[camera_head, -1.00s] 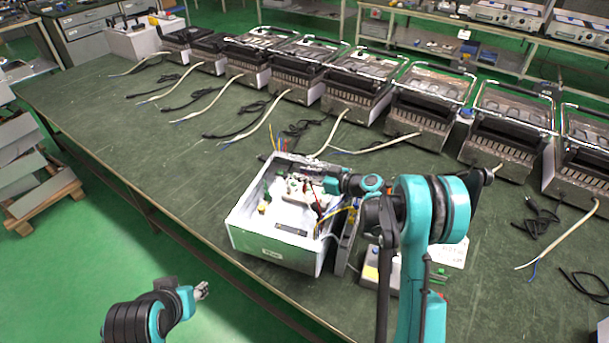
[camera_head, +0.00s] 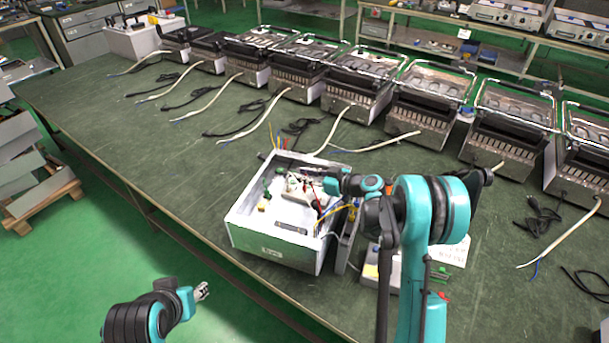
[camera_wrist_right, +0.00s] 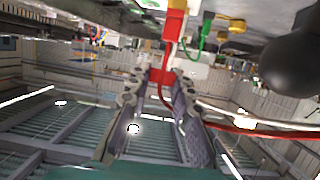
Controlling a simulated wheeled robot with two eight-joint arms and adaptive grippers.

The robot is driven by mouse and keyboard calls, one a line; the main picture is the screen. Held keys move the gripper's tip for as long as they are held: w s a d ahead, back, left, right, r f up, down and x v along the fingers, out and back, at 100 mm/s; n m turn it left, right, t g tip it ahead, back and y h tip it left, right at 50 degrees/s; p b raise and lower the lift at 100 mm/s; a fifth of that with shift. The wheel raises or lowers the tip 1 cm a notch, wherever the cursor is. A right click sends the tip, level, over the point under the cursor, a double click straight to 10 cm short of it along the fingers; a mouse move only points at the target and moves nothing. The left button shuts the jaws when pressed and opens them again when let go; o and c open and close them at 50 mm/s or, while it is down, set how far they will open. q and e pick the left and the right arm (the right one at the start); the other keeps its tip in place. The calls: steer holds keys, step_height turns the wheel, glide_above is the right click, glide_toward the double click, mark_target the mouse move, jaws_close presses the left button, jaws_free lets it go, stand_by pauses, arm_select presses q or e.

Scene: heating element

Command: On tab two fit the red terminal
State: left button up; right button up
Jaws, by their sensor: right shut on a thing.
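The red terminal (camera_wrist_right: 174,27) is a narrow red block in the right wrist view, with a thin red wire below it. In the head view my right gripper (camera_head: 328,182) reaches into the open white box (camera_head: 271,254), and the terminal is too small to make out. My left gripper (camera_head: 202,291) is low at the left, away from the table; its opening is unclear.
In the wrist view a green terminal (camera_wrist_right: 205,29) with a green wire and a yellow piece (camera_wrist_right: 237,25) are close beside the red one. A red wire (camera_wrist_right: 250,131) crosses at the right. A row of heater units lines the back of the green table (camera_head: 170,165).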

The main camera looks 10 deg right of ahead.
steer(key=shift+f+b, duration=0.55)
steer(key=shift+f, duration=0.15)
steer(key=o, duration=0.8)
steer(key=shift+o, duration=0.2)
steer(key=v, duration=0.7)
steer(key=shift+s+d, duration=0.15)
steer(key=shift+s, duration=0.05)
steer(key=shift+r, duration=0.1)
